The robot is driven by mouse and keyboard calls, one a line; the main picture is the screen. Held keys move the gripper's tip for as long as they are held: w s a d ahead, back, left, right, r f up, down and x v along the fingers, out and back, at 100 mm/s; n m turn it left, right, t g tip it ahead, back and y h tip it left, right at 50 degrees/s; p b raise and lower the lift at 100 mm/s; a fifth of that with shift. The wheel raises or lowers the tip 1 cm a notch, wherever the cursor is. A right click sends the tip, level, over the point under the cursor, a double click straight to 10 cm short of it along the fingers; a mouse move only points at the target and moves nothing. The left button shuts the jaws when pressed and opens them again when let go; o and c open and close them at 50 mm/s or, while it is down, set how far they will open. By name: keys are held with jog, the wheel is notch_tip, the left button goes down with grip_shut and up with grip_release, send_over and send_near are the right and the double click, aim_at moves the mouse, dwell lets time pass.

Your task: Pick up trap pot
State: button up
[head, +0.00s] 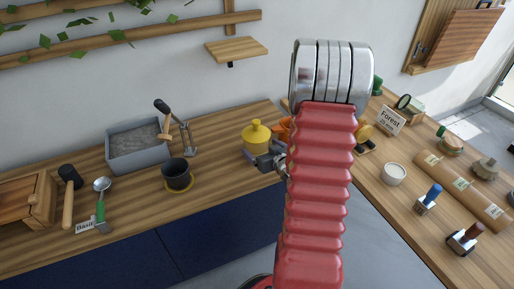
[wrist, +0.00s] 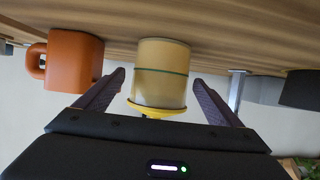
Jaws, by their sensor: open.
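A yellow lidded pot (head: 256,133), which I take to be the trap pot, stands on the wooden counter left of my red arm. In the wrist view, which is upside down, the pot (wrist: 161,75) has a cream-yellow body with a thin green line and a yellow lid. My gripper (wrist: 158,78) is open, with one dark finger on each side of the pot and visible gaps to both. In the head view my gripper (head: 262,160) is at the pot's near side, partly hidden by my arm.
An orange mug (wrist: 72,60) stands close beside the pot, just outside one finger. A black cup (head: 177,174) and a grey bin (head: 138,150) are to the left. The right counter holds a white bowl (head: 393,174), a Forest sign (head: 390,121) and stamps. A small shelf (head: 236,48) hangs above.

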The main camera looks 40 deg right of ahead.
aim_at(258, 125)
jog(key=shift+x, duration=2.55)
jog(key=shift+a, duration=0.1)
jog(key=shift+c, duration=0.5)
jog(key=c, duration=2.1)
jog(key=shift+r, duration=0.2)
jog(key=shift+r, duration=4.85)
